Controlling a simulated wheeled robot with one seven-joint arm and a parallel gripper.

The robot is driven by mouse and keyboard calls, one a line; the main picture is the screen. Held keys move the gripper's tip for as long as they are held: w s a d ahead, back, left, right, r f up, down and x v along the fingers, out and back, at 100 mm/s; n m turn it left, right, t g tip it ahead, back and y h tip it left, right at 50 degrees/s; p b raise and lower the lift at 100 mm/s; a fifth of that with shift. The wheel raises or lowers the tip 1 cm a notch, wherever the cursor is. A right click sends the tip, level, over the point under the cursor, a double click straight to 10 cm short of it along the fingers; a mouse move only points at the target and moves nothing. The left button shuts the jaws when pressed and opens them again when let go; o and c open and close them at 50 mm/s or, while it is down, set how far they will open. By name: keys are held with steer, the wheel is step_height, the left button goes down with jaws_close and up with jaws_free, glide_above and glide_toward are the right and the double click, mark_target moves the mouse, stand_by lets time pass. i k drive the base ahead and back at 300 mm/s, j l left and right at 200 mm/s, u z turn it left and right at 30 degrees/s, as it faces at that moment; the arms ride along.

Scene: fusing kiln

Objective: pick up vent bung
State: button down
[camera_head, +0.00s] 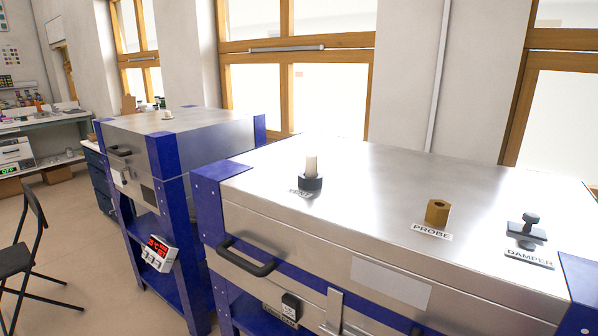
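What looks like the vent bung (311,165) is a pale cream cylinder standing upright in a dark collar (311,183). The collar sits on the flat metal lid of the near kiln (370,190), toward the lid's left end. A partly hidden label reading VENT (297,192) lies at its foot. The bung's lower part is hidden inside the collar. My gripper is not in view.
A brass hex fitting (437,212) by a PROBE label and a dark damper knob (528,226) by a DAMPER label stand farther right on the lid. A black handle (248,258) juts from the kiln front. A second kiln (190,132) stands left; a black chair (25,255) is far left.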

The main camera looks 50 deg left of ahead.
mark_target(311, 159)
steer(key=u, duration=2.2)
steer(key=i+j+u, duration=0.5)
steer(key=u, duration=0.15)
